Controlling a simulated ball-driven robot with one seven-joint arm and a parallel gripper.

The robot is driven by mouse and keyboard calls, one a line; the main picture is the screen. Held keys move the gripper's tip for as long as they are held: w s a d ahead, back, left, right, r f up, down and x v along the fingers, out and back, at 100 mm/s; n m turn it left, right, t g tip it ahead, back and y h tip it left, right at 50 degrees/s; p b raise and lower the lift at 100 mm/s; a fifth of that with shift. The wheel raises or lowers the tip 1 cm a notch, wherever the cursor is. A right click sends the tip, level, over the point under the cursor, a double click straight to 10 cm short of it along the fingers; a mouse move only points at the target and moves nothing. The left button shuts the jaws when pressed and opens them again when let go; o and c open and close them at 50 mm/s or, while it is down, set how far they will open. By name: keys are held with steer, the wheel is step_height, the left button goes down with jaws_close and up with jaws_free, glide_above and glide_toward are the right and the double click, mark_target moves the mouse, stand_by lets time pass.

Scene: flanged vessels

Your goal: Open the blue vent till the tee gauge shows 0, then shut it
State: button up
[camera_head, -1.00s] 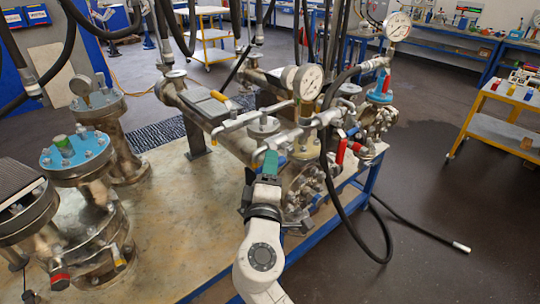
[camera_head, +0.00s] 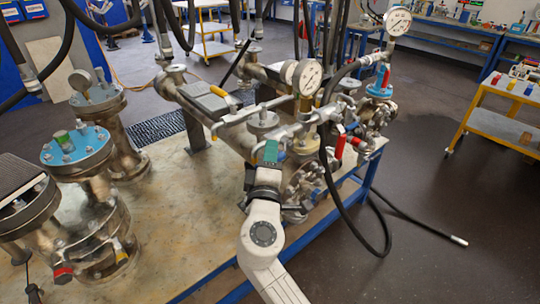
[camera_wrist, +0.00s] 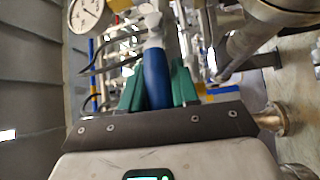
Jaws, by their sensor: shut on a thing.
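The blue vent handle (camera_wrist: 157,78) stands upright in the wrist view, between the green fingers of my gripper (camera_wrist: 158,88). The fingers are shut on it, one on each side. In the head view my gripper (camera_head: 268,152) is at the near side of the pipework, and its fingers hide most of the handle. A white dial gauge (camera_head: 308,76) rises just above and right of it. A gauge dial (camera_wrist: 86,13) also shows at the top left of the wrist view. I cannot tell which gauge is the tee gauge, and the needle readings are too small to read.
Another gauge (camera_head: 398,20) stands at the back right. Red lever handles (camera_head: 340,146) sit right of my gripper. A black hose (camera_head: 350,235) hangs over the blue bench edge. The floor at right is mostly clear.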

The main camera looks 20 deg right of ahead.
jaws_close()
steer(key=shift+f, duration=0.15)
